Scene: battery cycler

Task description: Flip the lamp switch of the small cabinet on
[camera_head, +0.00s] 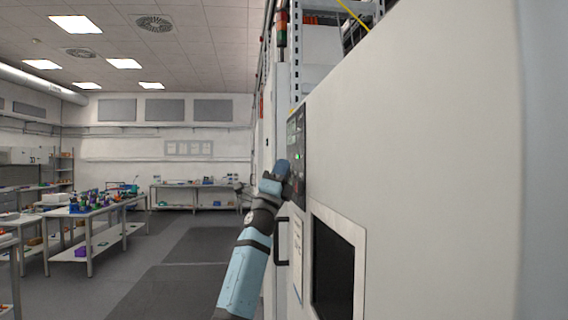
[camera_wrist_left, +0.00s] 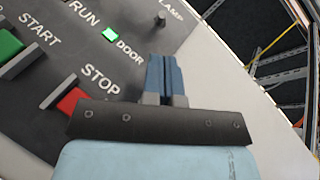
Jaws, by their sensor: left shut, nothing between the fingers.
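The small cabinet's dark control panel (camera_head: 296,135) shows edge-on in the head view, on the cabinet's left side. In the left wrist view the panel (camera_wrist_left: 135,75) fills the upper left, with labels RUN, DOOR, START, STOP and, partly cut off, LAMP. A small lamp switch (camera_wrist_left: 160,19) stands out beside the LAMP label near the top edge; which way it is set I cannot tell. My left gripper (camera_wrist_left: 163,60) is shut and empty, its blue fingers pointing towards the switch with a gap in the picture. In the head view the left gripper (camera_head: 284,168) is close to the panel.
A green START button (camera_wrist_left: 11,45) and a red STOP button (camera_wrist_left: 70,101) sit on the panel near my gripper. A green light (camera_wrist_left: 110,34) is lit by DOOR. Below the panel are a black handle (camera_head: 281,243) and a dark window (camera_head: 333,268). Open floor lies left.

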